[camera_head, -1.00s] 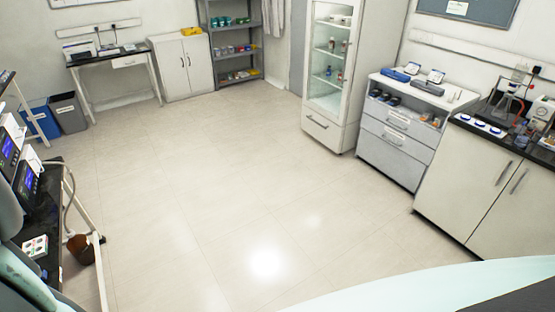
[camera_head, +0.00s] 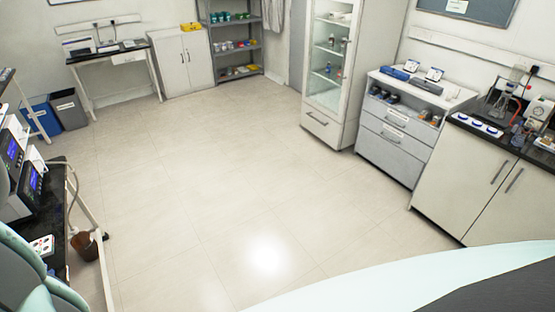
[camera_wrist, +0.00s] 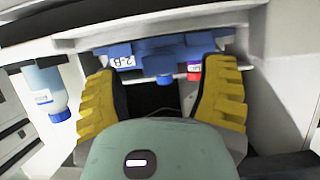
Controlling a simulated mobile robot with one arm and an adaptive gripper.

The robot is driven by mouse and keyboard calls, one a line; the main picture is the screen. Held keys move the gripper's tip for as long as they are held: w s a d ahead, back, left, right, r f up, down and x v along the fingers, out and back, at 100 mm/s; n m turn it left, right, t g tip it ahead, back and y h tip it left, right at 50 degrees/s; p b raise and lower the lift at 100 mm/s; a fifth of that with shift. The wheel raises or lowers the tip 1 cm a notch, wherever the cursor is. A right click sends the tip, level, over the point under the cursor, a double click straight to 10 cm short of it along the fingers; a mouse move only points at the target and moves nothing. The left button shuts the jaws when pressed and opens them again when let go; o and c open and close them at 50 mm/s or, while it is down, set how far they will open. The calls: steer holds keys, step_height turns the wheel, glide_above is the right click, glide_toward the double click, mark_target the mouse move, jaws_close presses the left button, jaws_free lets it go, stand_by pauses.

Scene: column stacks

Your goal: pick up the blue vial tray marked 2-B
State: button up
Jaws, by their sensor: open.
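In the wrist view, the blue vial tray with the label 2-B (camera_wrist: 128,50) lies beyond my gripper (camera_wrist: 158,78), near the top of the picture. Its white label reads upside down. My gripper's two yellow fingers are spread wide apart with nothing held between them. The tray spans the gap beyond the fingertips, and I cannot tell whether they touch it. My gripper is outside the head view, where I cannot pick out the marked tray.
A bottle with a blue cap (camera_wrist: 46,88) is left of the fingers, close to a pale wall. In the head view, a drawer cabinet (camera_head: 390,138) bears blue items, beside a glass-door cabinet (camera_head: 328,85) and black-topped counter (camera_head: 470,185). The middle floor (camera_head: 220,170) is clear.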

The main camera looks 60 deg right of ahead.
steer(key=shift+w+a+f, duration=0.15)
steer(key=shift+w+a, duration=0.1)
steer(key=shift+a, duration=0.45)
steer(key=shift+w+a+f, duration=0.15)
steer(key=shift+a+f, duration=0.15)
steer(key=shift+a, duration=0.05)
steer(key=shift+o, duration=0.2)
jaws_close()
